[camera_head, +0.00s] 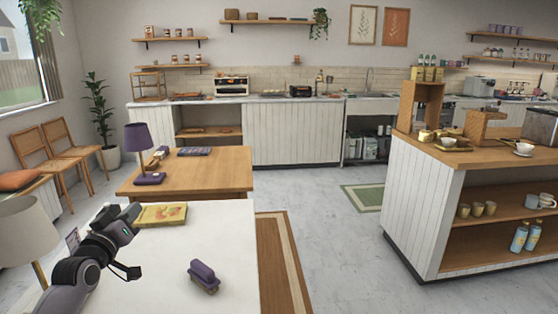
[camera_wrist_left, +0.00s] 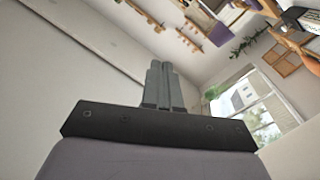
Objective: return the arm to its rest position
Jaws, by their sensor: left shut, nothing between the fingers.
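My left arm comes in from the lower left in the head view, bent over the white tabletop (camera_head: 225,225). My right gripper is not in view.
A purple-topped block-like object (camera_head: 204,276) and a yellow illustrated book or box (camera_head: 161,214) lie on the white top. A pale lampshade (camera_head: 25,231) stands close at the left. A wooden table (camera_head: 215,172) adjoins behind. Open floor (camera_head: 335,245) lies right, before the counter (camera_head: 425,190).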

